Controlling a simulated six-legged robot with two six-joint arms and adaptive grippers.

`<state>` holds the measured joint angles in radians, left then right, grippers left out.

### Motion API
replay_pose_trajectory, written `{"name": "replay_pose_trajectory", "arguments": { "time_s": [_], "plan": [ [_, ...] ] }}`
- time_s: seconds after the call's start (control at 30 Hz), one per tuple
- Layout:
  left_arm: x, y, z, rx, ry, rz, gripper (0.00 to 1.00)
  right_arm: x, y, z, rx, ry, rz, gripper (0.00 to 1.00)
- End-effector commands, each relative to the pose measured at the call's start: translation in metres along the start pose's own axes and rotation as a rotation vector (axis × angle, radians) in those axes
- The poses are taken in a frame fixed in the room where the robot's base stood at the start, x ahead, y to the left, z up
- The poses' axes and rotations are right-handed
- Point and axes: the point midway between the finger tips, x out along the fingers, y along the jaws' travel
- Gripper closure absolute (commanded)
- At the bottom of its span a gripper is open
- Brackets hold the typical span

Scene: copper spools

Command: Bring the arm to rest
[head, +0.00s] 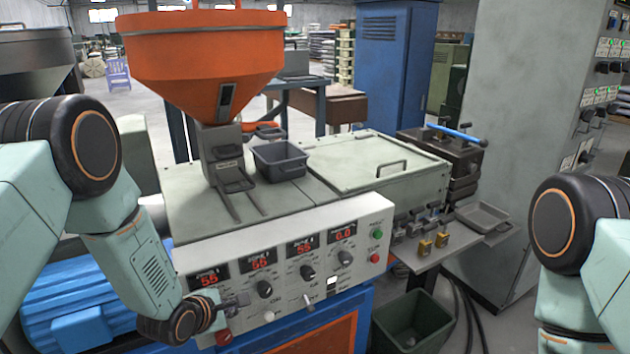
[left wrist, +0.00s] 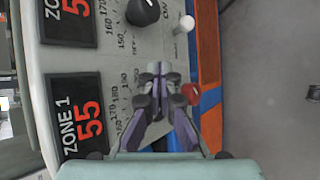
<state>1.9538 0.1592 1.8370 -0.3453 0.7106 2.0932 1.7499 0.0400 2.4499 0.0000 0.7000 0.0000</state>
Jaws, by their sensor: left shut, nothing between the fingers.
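My left gripper (head: 240,301) is shut and empty, low in front of the left end of the machine's control panel (head: 375,225). In the left wrist view its closed fingers (left wrist: 160,75) point along the panel face. A red button (left wrist: 190,93) is beside the fingertips, and the "ZONE 1" display (left wrist: 80,115) reading 55 is to their left. I cannot tell whether the fingers touch the panel. My right arm shows at the right edge of the head view, but its gripper is out of view.
An orange hopper (head: 205,50) and a grey bin (head: 280,160) are on the machine top. Knobs and a white lever (left wrist: 185,24) stick out of the panel. A dark green bin (head: 412,322) and a side shelf (head: 450,244) are at right. A grey cabinet (head: 520,130) stands behind.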

Motion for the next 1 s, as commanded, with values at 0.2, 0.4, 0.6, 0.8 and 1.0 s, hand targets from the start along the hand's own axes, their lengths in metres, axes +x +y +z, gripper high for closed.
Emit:
{"name": "replay_pose_trajectory", "arguments": {
  "time_s": [0.2, 0.4, 0.6, 0.8, 1.0],
  "plan": [
    [-0.004, -0.007, -0.005, 0.288, 0.016, -0.012, 1.0, 0.0, 0.0, 0.0, 0.0, 0.0, 0.0, 0.38],
    [-0.014, -0.032, -0.014, 0.579, 0.037, -0.069, 1.0, 0.0, 0.0, 0.0, 0.0, 0.0, 0.0, 0.38],
    [-0.03, -0.077, -0.028, 0.899, 0.039, -0.175, 1.0, 0.004, 0.0, 0.0, 0.0, 0.0, 0.0, 0.38],
    [-0.056, -0.143, -0.048, 1.247, -0.007, -0.338, 1.0, 0.012, 0.0, 0.0, 0.0, 0.0, 0.0, 0.38],
    [-0.102, -0.227, -0.073, 1.588, -0.137, -0.556, 1.0, 0.024, 0.0, 0.0, 0.0, 0.0, 0.0, 0.38]
  ]
}}
